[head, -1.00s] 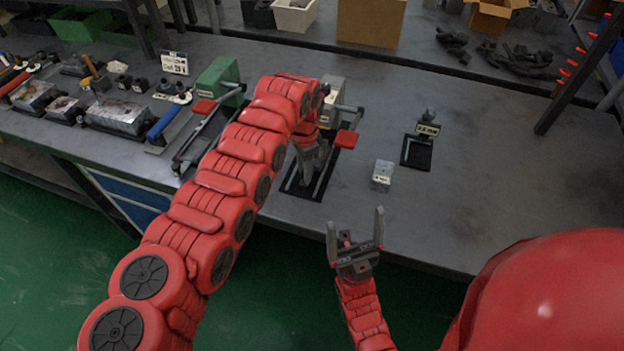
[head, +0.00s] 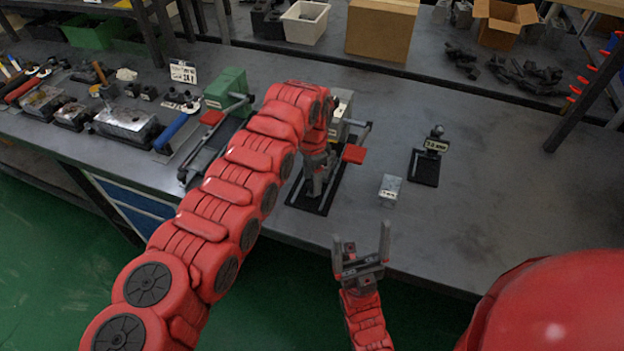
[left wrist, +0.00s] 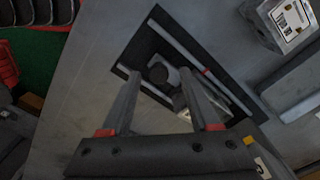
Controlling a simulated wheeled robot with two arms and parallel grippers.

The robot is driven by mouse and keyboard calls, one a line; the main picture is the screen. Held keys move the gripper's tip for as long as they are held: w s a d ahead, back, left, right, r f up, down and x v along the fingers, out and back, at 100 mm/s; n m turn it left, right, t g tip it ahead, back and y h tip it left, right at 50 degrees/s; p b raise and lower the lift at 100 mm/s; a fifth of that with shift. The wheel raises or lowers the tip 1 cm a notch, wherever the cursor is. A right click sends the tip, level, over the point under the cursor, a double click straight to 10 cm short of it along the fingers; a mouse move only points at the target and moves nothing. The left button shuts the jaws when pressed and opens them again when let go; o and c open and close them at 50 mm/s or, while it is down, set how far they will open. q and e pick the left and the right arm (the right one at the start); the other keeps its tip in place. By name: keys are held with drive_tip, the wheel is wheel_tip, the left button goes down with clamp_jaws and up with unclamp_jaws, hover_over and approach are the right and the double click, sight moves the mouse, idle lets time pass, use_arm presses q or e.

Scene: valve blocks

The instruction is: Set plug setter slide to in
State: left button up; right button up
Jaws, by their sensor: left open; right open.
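The fixture at centre has a black base (head: 308,205) with rails, a grey housing (head: 342,106) and a red pad (head: 354,154) on a side bar. I take it for the plug setter. My left gripper (head: 316,180) points down over the near part of its base; my arm hides part of the fixture. In the left wrist view the fingers (left wrist: 163,100) are open and spread on either side of a dark round knob (left wrist: 158,74) with a grey piece beside it. Contact cannot be told. My right gripper (head: 361,240) is open and empty, in front of the table edge.
A similar fixture with a green housing (head: 226,90) stands to the left. A small grey labelled block (head: 390,188) and a black stand (head: 426,166) with a tag are on the right. The table (head: 490,210) further right is clear.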

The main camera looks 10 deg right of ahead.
use_arm(q)
wheel_tip(320, 180, up, 17)
idle(0.4)
